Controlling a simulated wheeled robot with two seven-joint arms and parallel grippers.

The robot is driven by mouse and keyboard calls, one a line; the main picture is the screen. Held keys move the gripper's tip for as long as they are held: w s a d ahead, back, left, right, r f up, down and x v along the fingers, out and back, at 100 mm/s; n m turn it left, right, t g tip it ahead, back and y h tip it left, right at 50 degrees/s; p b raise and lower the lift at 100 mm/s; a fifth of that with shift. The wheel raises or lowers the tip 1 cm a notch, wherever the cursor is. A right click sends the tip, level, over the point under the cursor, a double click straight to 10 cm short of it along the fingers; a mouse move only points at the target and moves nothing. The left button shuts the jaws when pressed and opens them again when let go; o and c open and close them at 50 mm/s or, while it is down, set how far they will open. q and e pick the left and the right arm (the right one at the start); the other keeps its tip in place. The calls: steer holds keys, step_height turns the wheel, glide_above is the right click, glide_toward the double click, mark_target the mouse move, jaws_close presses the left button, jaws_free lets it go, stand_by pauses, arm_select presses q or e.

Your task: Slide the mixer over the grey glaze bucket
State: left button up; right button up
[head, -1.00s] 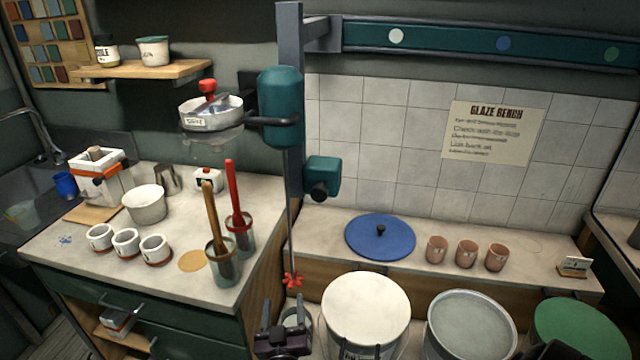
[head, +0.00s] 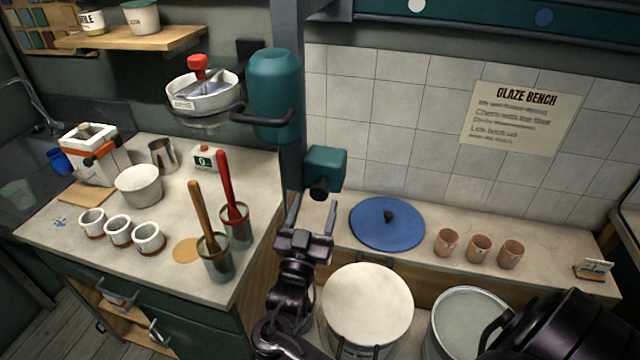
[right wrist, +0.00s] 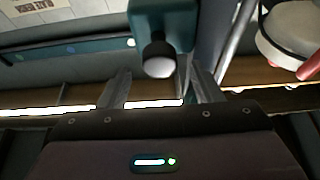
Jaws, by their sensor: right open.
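The mixer has a teal motor (head: 275,95) with a dark handle loop, beside a grey upright post (head: 292,160). A teal box (head: 325,165) with a black knob (head: 320,188) sits on the post's right side. My right gripper (head: 314,203) is open and empty just below the knob. In the right wrist view the knob (right wrist: 159,58) shows ahead between the spread fingers (right wrist: 160,88), apart from them. The grey glaze bucket (head: 468,318) stands at the lower right, partly covered by my arm. My left gripper is not seen.
A cream-topped bucket (head: 367,300) stands left of the grey one. A blue lid (head: 387,225) and several clay cups (head: 479,248) sit on the ledge behind. The left counter holds tool pots (head: 216,257). A teal rail (head: 470,12) with coloured dots runs overhead.

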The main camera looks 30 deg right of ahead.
mark_target(318, 196)
steer(key=p+x, duration=0.1)
steer(key=x, duration=0.3)
steer(key=shift+f, duration=0.15)
steer(key=shift+w+d, duration=0.15)
steer(key=shift+d, duration=0.1)
steer(key=c, duration=0.6)
jaws_close()
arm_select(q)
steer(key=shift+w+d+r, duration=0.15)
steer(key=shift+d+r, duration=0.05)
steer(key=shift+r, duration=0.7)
arm_select(e)
steer(key=shift+d, duration=0.1)
